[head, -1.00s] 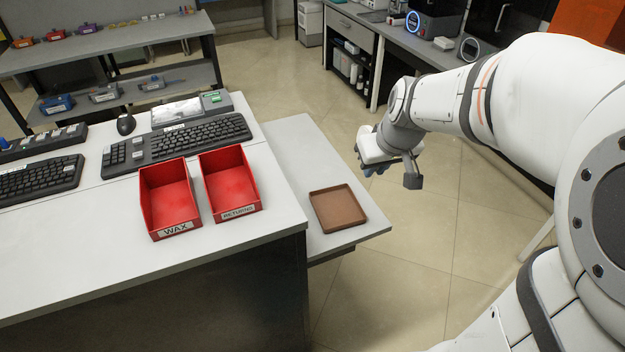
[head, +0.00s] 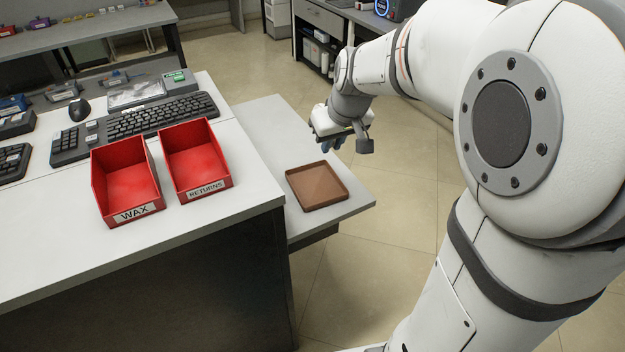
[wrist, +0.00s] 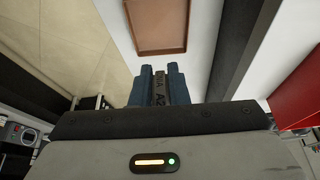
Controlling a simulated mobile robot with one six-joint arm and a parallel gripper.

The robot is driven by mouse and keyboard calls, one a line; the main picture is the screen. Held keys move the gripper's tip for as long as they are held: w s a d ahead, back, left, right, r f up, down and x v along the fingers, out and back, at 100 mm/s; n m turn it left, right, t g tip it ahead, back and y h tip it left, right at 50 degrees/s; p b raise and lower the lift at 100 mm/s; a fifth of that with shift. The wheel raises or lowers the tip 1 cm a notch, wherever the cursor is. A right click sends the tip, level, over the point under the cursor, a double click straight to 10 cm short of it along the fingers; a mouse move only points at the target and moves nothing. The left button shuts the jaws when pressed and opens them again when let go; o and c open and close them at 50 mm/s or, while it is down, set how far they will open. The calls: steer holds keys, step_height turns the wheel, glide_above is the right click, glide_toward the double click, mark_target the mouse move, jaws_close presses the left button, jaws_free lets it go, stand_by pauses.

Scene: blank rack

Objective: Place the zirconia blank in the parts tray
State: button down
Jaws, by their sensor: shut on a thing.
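The brown parts tray (head: 318,200) lies empty on the low grey side table, to the right of the red bins. It also shows at the top of the wrist view (wrist: 157,48). My gripper (head: 338,143) is above and behind the tray, near the table's right edge. In the wrist view its blue fingers (wrist: 160,84) are shut on a narrow dark piece with a printed label ending in A2, the zirconia blank (wrist: 159,90). Most of the blank is hidden between the fingers, and it is apart from the tray.
Two red bins, labelled WAX (head: 138,213) and RETURNS (head: 207,189), stand on the higher desk at left. The side table (head: 262,118) is bare around the tray.

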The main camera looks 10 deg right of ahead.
steer(key=b, duration=0.7)
glide_above(319, 192)
steer(key=s, duration=0.2)
step_height(319, 192, down, 8)
steer(key=f, duration=0.6)
steer(key=f+b, duration=0.1)
steer(key=f, duration=0.2)
steer(key=shift+w+d+f, duration=0.15)
steer(key=shift+w+d, duration=0.05)
steer(key=shift+d, duration=0.05)
steer(key=shift+f, duration=0.2)
steer(key=c, duration=1.4)
jaws_free()
steer(key=shift+r, duration=0.15)
